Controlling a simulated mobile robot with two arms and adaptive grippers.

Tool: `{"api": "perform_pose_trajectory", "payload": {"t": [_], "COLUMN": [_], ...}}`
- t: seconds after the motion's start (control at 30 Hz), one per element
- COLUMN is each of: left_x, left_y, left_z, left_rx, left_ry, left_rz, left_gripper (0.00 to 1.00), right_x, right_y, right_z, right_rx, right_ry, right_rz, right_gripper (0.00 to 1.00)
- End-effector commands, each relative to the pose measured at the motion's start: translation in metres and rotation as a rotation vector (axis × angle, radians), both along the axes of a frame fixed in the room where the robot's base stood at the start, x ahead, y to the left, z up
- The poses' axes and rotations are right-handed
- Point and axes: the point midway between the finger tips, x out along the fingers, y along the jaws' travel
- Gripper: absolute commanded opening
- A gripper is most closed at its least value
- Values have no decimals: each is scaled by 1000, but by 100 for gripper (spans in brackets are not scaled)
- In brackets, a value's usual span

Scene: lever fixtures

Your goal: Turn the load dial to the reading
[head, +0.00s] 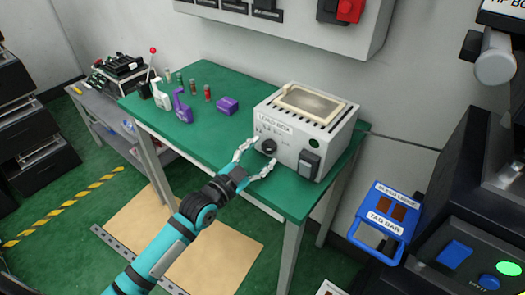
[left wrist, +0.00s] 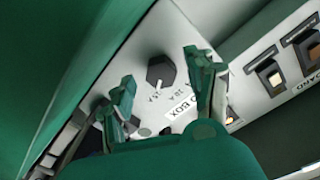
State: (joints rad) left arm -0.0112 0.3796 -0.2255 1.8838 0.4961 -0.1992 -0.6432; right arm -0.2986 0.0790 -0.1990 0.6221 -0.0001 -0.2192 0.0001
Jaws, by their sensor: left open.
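The load dial (head: 268,146) is a black knob on the front of the white load box (head: 290,130). In the left wrist view the dial (left wrist: 160,72) is a dark, many-sided knob with a white pointer line, and small scale marks stand beside it; I cannot read them surely. My left gripper (head: 259,154) is open in front of the box, one finger on each side of the dial. In the left wrist view its fingers (left wrist: 160,68) stand apart with the dial between them, and no contact shows. My right gripper is not in view.
The load box stands on a green table (head: 190,140) with a dark rocker switch (head: 309,163) right of the dial. A blue tag bar panel (head: 386,220) and dark machine stand at right.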

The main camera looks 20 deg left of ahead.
Motion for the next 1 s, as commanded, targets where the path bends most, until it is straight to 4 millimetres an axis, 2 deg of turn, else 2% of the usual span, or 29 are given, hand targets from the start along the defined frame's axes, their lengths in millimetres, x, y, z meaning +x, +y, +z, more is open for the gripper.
{"api": "perform_pose_trajectory", "payload": {"t": [0.13, 0.47, 0.87, 1.0], "left_x": [11, 13, 13, 13], "left_y": [-5, -5, -5, -5], "left_z": [0, 0, 0, 0], "left_rx": [-1, 0, 0, -5], "left_ry": [0, 0, 0, 2], "left_rz": [-1, -1, -1, -1], "left_gripper": [56, 55, 3, 1], "right_x": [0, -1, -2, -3], "right_y": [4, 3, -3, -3], "right_z": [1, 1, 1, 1], "right_rx": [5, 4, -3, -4], "right_ry": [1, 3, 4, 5], "right_rz": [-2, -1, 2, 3], "right_gripper": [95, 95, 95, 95]}}
